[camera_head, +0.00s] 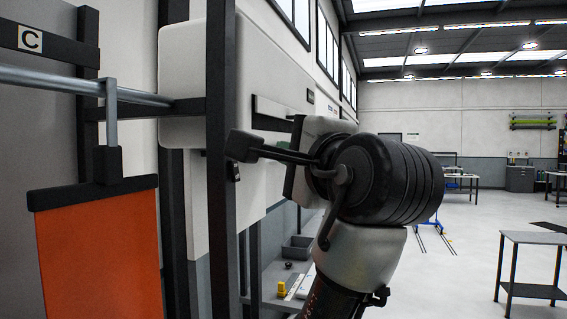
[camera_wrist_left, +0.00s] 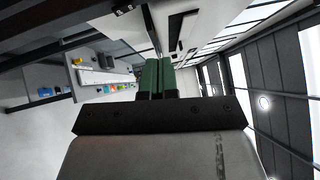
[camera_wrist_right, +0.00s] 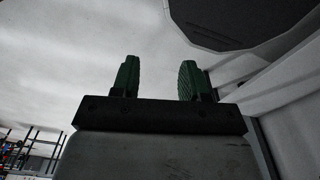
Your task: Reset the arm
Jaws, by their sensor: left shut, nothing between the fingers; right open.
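One of my arms (camera_head: 375,190), with a black ribbed joint and pale links, rises from the bottom middle of the head view. I cannot tell which arm it is, and no fingertips show clearly there. My left gripper (camera_wrist_left: 157,68) has its two green fingers together, with nothing between them, in the left wrist view. It points toward the hall, clear of any object. My right gripper (camera_wrist_right: 158,75) has its green fingers apart and empty in the right wrist view. A pale surface lies beyond its tips; their distance from it is unclear.
An orange sheet (camera_head: 102,262) hangs from a rack bar at left, under a sign "C" (camera_head: 30,39). A dark upright post (camera_head: 221,200) and white panels stand near the arm. A small table (camera_head: 535,238) is at right; open floor lies between.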

